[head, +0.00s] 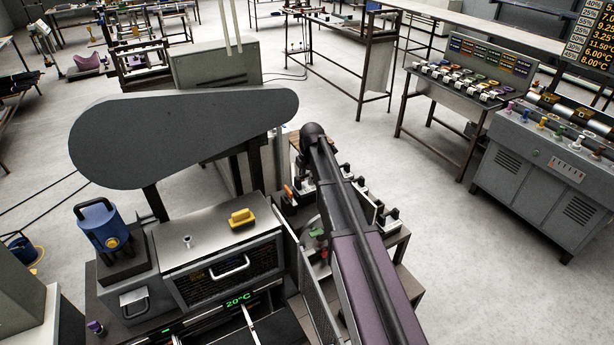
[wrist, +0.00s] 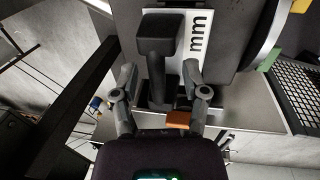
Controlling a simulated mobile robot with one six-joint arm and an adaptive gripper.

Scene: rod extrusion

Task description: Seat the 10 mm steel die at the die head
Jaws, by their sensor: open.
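In the wrist view a dark T-shaped handle (wrist: 158,55) stands up in front of a white label plate (wrist: 196,38) reading "mm". The number is not visible, so I cannot tell whether this is the 10 mm die. My gripper (wrist: 158,74) is open, one finger on each side of the handle's stem, with gaps visible. In the head view my arm reaches over the machine and hides my gripper. Several small dark-handled pieces (head: 390,214) show just right of my arm. I cannot clearly make out the die head.
A guard mesh (wrist: 300,85) is at right in the wrist view, and an orange block (wrist: 179,119) lies near the fingers.

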